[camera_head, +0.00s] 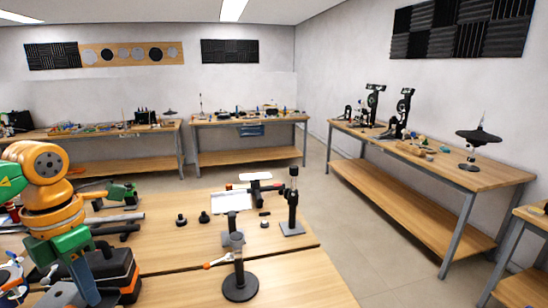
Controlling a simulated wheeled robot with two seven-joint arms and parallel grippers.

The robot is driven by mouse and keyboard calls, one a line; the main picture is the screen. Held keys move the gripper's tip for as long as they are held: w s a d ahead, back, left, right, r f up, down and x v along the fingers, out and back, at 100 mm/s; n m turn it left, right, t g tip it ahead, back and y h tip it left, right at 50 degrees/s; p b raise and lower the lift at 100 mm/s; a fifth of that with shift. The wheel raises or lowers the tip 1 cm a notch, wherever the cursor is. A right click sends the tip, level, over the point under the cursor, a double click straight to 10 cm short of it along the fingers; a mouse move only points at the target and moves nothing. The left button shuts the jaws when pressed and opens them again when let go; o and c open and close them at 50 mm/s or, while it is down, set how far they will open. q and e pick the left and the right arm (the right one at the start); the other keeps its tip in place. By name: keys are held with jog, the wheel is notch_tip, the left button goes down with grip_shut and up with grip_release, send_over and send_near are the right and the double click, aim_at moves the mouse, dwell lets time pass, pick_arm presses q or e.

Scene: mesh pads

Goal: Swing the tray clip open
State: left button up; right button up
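My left arm comes in from the left edge, with orange and green links bending down toward the lower left. Its gripper (76,294) is low in the picture, partly cut off by the bottom edge, and its fingers cannot be made out. A small white tray-like plate (232,201) stands near the far side of the wooden table. A black clamp-like piece (258,188) is beside it. Which part is the tray clip, and whether it is open, is too small to tell. My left gripper is well apart from both, to the lower left. My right gripper is not in view.
The table (180,240) carries a black post on a round base (240,287) with an orange-tipped arm, a square-based stand (292,215), small black knobs (181,219) and a black-orange toolbox (120,272). Side benches (430,165) line the walls.

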pick_arm(q)
jog(key=shift+w, duration=0.15)
grip_shut()
jog(key=shift+s, duration=0.45)
jog(key=shift+s+a, duration=0.15)
jog(key=shift+s, duration=0.2)
jog(key=shift+s+b, duration=0.25)
jog(key=shift+b, duration=0.45)
jog(key=shift+s+f, duration=0.1)
jog(key=shift+s, duration=0.2)
jog(key=shift+s+b, duration=1.15)
jog(key=shift+s, duration=0.55)
jog(key=shift+r, duration=0.2)
